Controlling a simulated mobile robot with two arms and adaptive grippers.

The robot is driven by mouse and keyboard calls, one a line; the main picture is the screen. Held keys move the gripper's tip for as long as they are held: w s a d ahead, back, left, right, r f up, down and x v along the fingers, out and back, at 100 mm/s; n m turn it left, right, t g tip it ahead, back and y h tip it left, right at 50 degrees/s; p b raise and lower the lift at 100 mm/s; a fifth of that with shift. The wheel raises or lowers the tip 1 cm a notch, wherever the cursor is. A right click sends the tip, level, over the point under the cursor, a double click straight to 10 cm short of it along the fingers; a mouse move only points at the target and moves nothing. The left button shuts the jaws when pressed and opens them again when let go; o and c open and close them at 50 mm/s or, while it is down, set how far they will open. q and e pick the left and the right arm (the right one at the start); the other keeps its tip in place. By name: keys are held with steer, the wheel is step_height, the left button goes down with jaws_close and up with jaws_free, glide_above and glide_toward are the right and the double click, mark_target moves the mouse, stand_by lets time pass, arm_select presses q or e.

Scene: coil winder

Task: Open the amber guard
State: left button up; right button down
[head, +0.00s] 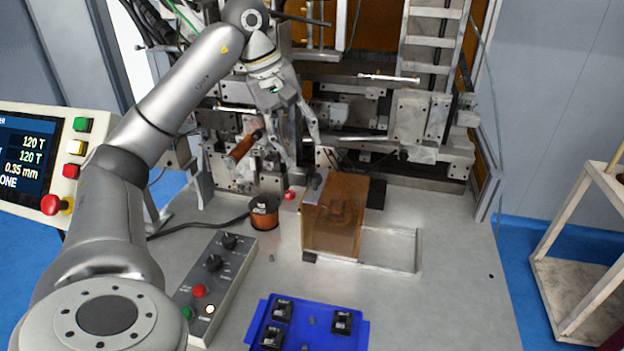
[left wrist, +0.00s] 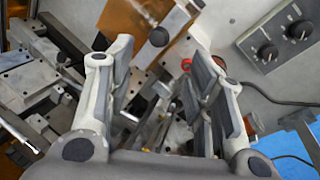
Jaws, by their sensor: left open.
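An amber panel (left wrist: 126,18) and a black ball knob (left wrist: 158,36) show beyond the fingertips. My right gripper is not in view.
A pale rectangular frame (head: 418,250) lies right of the guard on clear bench. A copper spool (head: 264,213), a red button (head: 290,195), a control box (head: 215,275) and a blue tray (head: 262,325) are nearby. The winder machinery (head: 420,125) stands close behind.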

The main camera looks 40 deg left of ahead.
mark_target(313, 175)
arm_select(q)
steer(key=p+x, duration=0.1)
steer(key=x, duration=0.9)
steer(key=shift+c, duration=0.5)
jaws_close()
